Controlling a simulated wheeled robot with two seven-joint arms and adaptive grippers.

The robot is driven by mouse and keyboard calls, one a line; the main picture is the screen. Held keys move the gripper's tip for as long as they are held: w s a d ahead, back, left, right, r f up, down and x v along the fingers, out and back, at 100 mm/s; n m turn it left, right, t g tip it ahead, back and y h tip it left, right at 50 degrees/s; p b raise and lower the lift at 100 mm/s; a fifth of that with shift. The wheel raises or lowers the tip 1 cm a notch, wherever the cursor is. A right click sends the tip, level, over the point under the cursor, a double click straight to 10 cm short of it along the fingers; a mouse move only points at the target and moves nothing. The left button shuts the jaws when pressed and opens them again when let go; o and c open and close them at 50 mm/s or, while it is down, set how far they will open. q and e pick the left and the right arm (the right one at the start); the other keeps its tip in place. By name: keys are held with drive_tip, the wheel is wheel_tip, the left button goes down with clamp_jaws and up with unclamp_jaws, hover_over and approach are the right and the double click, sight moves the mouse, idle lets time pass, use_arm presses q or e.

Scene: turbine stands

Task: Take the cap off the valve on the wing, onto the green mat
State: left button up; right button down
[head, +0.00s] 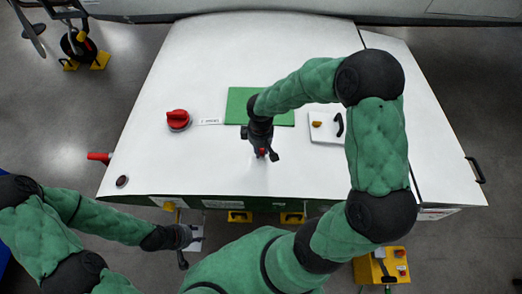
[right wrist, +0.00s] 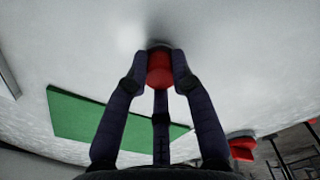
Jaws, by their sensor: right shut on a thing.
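My right gripper (head: 262,152) is over the white wing (head: 215,80), just in front of the green mat (head: 236,104). In the right wrist view its fingers are shut on a red cap (right wrist: 160,70), with a dark ring at the cap's far end, close to the white surface. I cannot tell whether the cap touches the wing or a valve under it. The green mat also shows in the right wrist view (right wrist: 95,118), with no cap visible on it. My left gripper (head: 190,238) is beyond the wing's near edge; its fingers are unclear.
A red knob (head: 178,119) stands on the wing beside a small label (head: 210,121). A small dark round fitting (head: 122,181) is near the wing's left corner. A white panel (head: 325,132) with a black handle lies right of the mat. A red pipe end (head: 99,157) sticks out at left.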

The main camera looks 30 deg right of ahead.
use_arm(q)
drive_tip(key=shift+r+p, duration=0.5)
use_arm(e)
drive_tip(key=shift+r, duration=0.7)
drive_tip(key=shift+r+p, duration=0.55)
drive_tip(key=shift+r, duration=0.25)
use_arm(q)
drive_tip(key=shift+r, duration=0.5)
